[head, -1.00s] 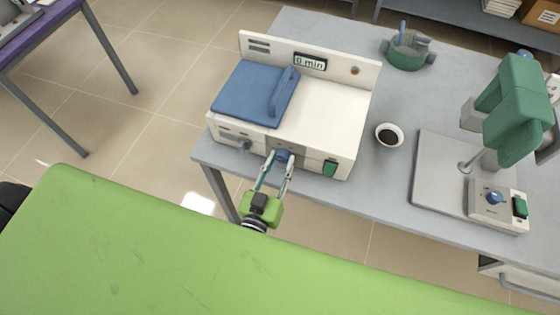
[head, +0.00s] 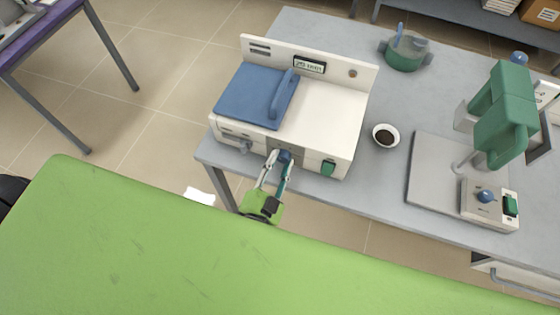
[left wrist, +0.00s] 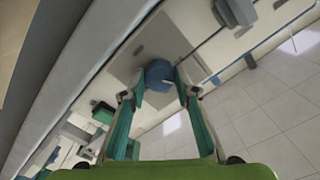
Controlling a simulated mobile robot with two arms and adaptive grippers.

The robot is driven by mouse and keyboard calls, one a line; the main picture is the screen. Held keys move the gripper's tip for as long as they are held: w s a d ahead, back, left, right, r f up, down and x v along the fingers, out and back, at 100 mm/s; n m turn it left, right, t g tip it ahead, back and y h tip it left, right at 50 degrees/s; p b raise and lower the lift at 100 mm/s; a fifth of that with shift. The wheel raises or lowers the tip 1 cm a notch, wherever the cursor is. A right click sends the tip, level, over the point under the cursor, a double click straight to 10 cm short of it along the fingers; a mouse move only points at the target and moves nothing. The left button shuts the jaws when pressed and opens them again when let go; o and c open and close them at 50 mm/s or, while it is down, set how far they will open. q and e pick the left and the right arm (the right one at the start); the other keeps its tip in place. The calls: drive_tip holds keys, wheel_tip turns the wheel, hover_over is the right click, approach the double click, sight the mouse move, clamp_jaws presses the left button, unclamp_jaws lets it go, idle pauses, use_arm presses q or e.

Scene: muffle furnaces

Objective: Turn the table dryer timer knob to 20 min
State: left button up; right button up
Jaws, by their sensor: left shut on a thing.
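The white table dryer (head: 318,112) stands at the left end of the grey table, with a blue lid on top. Its small display (head: 309,65) shows dark characters too blurred to read surely. The blue timer knob (head: 285,156) is on the front panel; in the left wrist view the knob (left wrist: 159,75) sits between the fingertips. My left gripper (head: 278,159) is shut on the knob from the front, its wrist turned at an angle. My right gripper is not in view.
A green rocker switch (head: 328,168) is right of the knob on the dryer front, and a grey lever (head: 245,146) is to its left. A small dark-filled bowl (head: 385,135) and a green-headed stand (head: 501,130) are on the table (head: 352,197).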

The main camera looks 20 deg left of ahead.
use_arm(q)
drive_tip(key=shift+m, duration=0.5)
drive_tip(key=o, duration=1.1)
drive_tip(key=s, duration=1.2)
drive_tip(key=shift+a, duration=0.2)
